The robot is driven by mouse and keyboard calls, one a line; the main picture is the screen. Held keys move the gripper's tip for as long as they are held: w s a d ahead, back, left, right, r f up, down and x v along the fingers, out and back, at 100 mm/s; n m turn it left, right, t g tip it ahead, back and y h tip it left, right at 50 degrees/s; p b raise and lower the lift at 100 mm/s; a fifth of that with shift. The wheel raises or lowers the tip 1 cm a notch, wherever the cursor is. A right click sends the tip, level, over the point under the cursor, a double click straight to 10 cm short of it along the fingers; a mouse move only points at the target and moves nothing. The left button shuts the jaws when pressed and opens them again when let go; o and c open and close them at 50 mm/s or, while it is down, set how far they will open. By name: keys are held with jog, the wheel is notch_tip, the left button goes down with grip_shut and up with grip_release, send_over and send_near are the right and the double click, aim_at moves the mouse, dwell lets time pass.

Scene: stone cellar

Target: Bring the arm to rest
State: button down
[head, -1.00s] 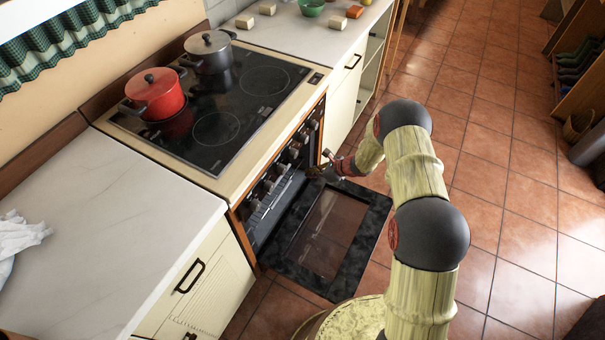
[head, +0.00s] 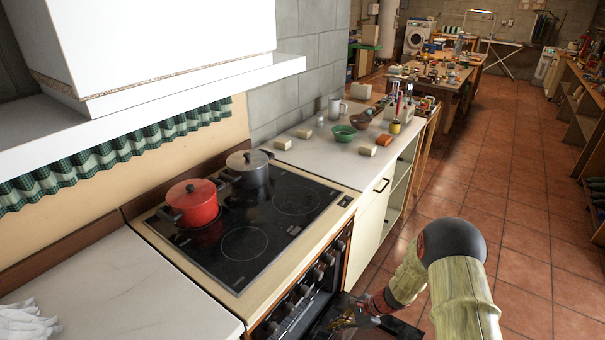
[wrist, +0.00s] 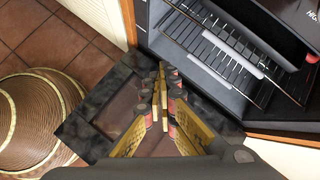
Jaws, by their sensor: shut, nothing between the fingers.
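My gripper (head: 352,316) is low in front of the oven at the bottom of the head view. It also shows in the wrist view (wrist: 161,72), with its yellow fingers together and nothing between them. The oven door (wrist: 72,130) is folded down open, below the fingers in the wrist view. The oven cavity with its wire racks (wrist: 228,50) is open at the upper right there. My arm reaches in from the lower right of the head view. I cannot tell whether the fingers touch the door.
A red pot (head: 192,203) and a grey pot (head: 250,169) stand on the black cooktop (head: 275,228). The counter beyond holds a green bowl (head: 344,133) and small blocks. Tiled floor (head: 520,215) on the right is clear.

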jog(key=s+d+r+n+t+h, duration=0.1)
jog(key=s+d+r+n+h, duration=0.1)
jog(key=s+r+n, duration=0.3)
jog(key=s+d+r+n+t+h, duration=0.2)
jog(key=s+r+n, duration=0.4)
jog(key=s+r, duration=0.7)
jog(key=s+d+r+n+t+h, duration=0.2)
jog(key=s+r, duration=0.7)
jog(key=r, duration=1.8)
jog(key=d+n+h, duration=0.2)
jog(key=n, duration=0.1)
jog(key=shift+n, duration=0.4)
jog(key=shift+a+r, duration=0.1)
